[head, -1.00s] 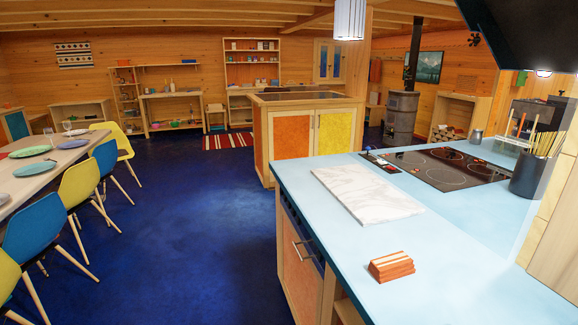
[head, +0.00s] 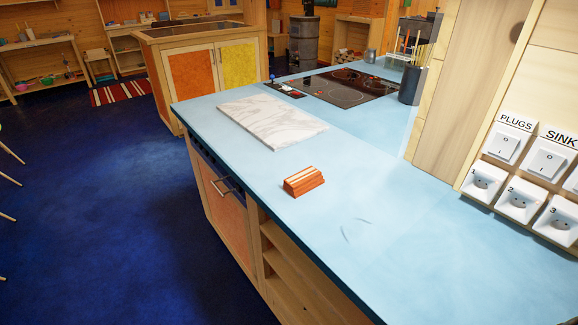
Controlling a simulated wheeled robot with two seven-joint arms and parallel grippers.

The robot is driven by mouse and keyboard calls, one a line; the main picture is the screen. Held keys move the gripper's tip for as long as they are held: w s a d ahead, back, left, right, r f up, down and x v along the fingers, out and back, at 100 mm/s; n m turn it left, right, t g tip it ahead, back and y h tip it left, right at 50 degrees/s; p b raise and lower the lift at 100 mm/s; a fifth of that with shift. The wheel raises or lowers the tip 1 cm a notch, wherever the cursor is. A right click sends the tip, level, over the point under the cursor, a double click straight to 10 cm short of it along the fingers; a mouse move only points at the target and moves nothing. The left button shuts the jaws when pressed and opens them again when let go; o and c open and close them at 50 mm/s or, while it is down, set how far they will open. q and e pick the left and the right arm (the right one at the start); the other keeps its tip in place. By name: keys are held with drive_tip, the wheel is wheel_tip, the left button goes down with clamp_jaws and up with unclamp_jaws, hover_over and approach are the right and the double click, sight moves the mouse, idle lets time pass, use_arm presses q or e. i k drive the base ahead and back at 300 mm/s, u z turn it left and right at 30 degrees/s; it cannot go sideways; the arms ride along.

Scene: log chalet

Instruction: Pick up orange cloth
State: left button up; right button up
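A small orange block-like stack with pale stripes (head: 303,181), which looks like a folded orange cloth, lies on the light blue countertop (head: 400,215) in the head view. It sits near the counter's front edge, just nearer than a white marbled board (head: 272,121). Nothing touches it. Neither of my grippers shows in the head view.
A black cooktop (head: 345,87) and a dark utensil pot (head: 412,85) stand farther back on the counter. A wall panel with switches and sockets (head: 520,175) is at the right. Open blue floor (head: 100,215) lies to the left.

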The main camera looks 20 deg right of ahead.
sight(300, 183)
drive_tip(key=k, duration=0.5)
drive_tip(key=u, duration=1.2)
drive_tip(key=i, duration=1.6)
drive_tip(key=z, duration=2.5)
